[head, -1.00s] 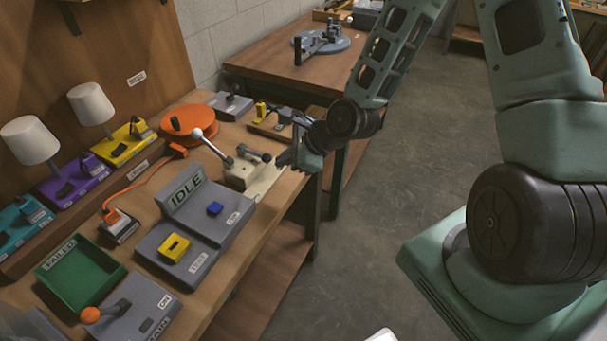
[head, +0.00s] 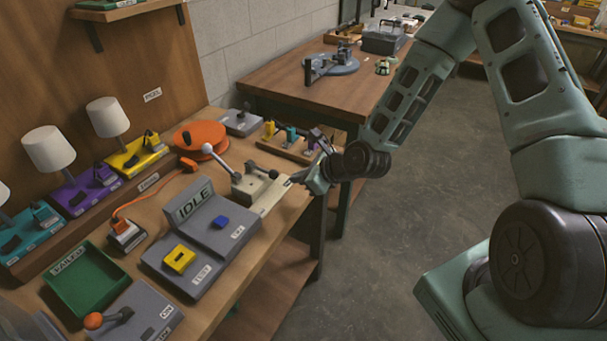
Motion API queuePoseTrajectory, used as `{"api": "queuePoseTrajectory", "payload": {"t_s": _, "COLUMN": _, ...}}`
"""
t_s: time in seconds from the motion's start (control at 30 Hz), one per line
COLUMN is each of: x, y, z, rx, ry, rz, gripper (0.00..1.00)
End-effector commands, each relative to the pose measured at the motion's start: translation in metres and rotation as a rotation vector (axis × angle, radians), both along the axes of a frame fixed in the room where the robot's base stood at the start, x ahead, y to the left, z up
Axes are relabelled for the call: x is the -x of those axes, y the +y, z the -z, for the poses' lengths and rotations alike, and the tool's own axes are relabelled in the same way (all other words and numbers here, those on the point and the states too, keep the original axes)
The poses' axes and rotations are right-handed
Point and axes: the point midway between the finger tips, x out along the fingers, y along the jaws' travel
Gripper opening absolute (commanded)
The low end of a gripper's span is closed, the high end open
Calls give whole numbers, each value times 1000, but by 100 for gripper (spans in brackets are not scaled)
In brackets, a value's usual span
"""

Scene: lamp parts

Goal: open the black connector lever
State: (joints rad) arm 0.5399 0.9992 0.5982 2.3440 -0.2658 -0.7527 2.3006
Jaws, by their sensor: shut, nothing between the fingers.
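My gripper (head: 305,180) is at the right end of a beige fixture, at the workbench's right edge; its fingers are small and partly hidden, and it looks shut with nothing held. The fixture (head: 247,186) has a pale lever with a white ball end (head: 209,147) leaning up to the left. A small dark part (head: 273,174) sits on top of the fixture, just left of my gripper. I cannot tell whether this dark part is the black connector lever, or whether it is open or closed. Contact between gripper and fixture cannot be made out.
A wooden rack (head: 290,150) with yellow, teal and dark connectors stands behind the gripper. Left are a grey station reading IDLE (head: 194,203), an orange reel (head: 200,140), a green FAILED tray (head: 88,280) and lamps on coloured bases. Open floor (head: 385,250) lies right of the bench.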

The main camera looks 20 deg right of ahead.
Motion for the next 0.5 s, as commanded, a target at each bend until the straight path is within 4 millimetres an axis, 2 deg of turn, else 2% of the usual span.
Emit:
{"api": "queuePoseTrajectory", "payload": {"t_s": 0.3, "x": -33, "y": 22, "z": 30, "rx": 0, "ry": 0, "rz": -3, "gripper": 0}}
{"api": "queuePoseTrajectory", "payload": {"t_s": 0.5, "x": -40, "y": 26, "z": 38, "rx": 1, "ry": 1, "rz": -1, "gripper": 0}}
